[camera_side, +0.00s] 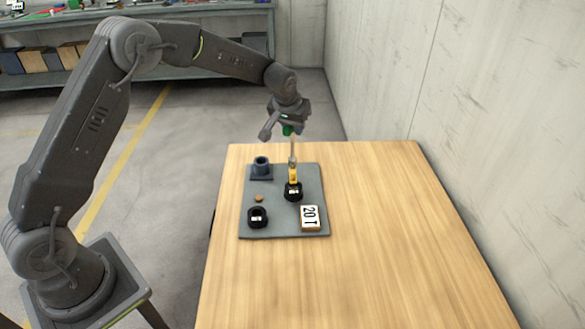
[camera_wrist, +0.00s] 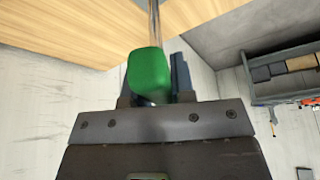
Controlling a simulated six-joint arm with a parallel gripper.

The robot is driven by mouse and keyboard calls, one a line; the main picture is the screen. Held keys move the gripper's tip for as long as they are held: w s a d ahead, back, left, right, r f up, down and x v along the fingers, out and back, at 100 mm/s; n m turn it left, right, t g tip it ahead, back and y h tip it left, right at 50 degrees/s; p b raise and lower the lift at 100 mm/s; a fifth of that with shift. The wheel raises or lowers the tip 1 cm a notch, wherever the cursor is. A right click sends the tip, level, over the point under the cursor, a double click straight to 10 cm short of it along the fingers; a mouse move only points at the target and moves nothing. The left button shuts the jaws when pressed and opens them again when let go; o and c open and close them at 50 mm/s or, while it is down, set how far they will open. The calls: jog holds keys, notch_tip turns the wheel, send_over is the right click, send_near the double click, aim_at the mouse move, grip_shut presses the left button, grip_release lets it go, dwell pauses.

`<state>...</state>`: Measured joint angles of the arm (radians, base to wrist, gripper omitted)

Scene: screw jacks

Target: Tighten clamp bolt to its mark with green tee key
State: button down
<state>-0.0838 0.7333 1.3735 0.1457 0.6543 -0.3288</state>
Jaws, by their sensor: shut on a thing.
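My gripper (camera_side: 287,124) is shut on the green handle of the tee key (camera_side: 288,130). In the wrist view the green tee key (camera_wrist: 149,72) fills the space at the jaws, its steel shaft running up out of the picture. In the side view the shaft points down, upright, to a yellow piece (camera_side: 293,175) on a black collar with a white label (camera_side: 293,192). The shaft's lower end meets the top of this piece, but I cannot tell whether it is seated. The clamp bolt and its mark are too small to make out.
A grey mat (camera_side: 278,232) lies on the wooden table (camera_side: 390,240). On it stand a dark blue holder (camera_side: 261,167), a second black collar (camera_side: 257,217), a small brown piece (camera_side: 259,198) and a "20 T" block (camera_side: 310,217). The table's right side is clear.

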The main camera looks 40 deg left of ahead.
jog(key=shift+r, duration=0.2)
jog(key=shift+r, duration=3.55)
jog(key=shift+f, duration=0.1)
jog(key=shift+s+f, duration=0.2)
jog(key=shift+s, duration=0.1)
jog(key=s+d+f+m+h, duration=0.1)
jog(key=s+f+m, duration=0.2)
jog(key=s+f, duration=0.5)
jog(key=s, duration=0.8)
jog(key=shift+d+f+m, duration=0.15)
jog(key=shift+d+m, duration=0.1)
jog(key=shift+m, duration=0.05)
